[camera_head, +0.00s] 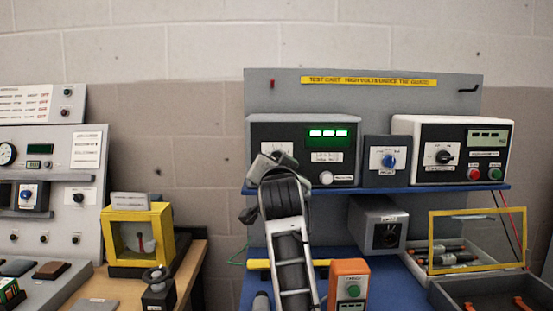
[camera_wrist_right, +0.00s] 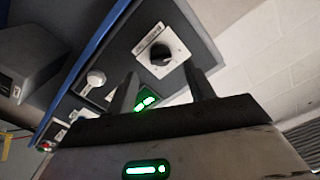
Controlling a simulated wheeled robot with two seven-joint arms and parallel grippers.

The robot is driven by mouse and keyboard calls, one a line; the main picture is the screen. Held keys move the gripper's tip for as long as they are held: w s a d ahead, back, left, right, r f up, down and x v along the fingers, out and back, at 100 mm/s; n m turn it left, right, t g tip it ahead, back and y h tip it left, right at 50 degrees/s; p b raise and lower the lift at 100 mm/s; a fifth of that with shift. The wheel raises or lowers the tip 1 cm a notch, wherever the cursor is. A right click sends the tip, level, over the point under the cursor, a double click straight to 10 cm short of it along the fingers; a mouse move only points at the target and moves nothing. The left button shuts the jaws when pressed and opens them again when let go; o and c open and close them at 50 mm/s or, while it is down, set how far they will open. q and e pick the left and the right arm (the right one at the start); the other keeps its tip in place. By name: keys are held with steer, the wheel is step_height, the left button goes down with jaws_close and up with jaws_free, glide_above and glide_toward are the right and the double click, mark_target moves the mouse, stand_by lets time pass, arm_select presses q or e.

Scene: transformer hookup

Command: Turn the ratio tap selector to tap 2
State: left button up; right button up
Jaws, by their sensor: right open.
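A black rotary knob (camera_wrist_right: 160,54) on a white plate shows in the right wrist view, on the dark face of the left instrument box (camera_head: 347,124). In the head view its plate (camera_head: 275,147) is partly covered by my right gripper (camera_head: 270,166). I cannot read its label or tap position. My right gripper's fingers (camera_wrist_right: 159,72) are open and empty. The knob shows beyond the gap between them, apparently apart from both. Other selectors are a blue knob (camera_head: 389,160) on the middle box and a black knob (camera_head: 444,156) on the right box. My left gripper is not in view.
A green display (camera_head: 328,133) and white knob (camera_head: 326,177) are beside the gripper. A blue shelf (camera_head: 450,188) carries the boxes. Below stand an orange box (camera_head: 348,282), a grey box (camera_head: 378,224) and a yellow-framed tray (camera_head: 476,241). A yellow case (camera_head: 139,236) stands left.

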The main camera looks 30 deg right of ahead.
mark_target(277, 159)
steer(key=x, duration=0.6)
steer(key=shift+p, duration=0.45)
steer(key=shift+w, duration=0.1)
steer(key=c, duration=1)
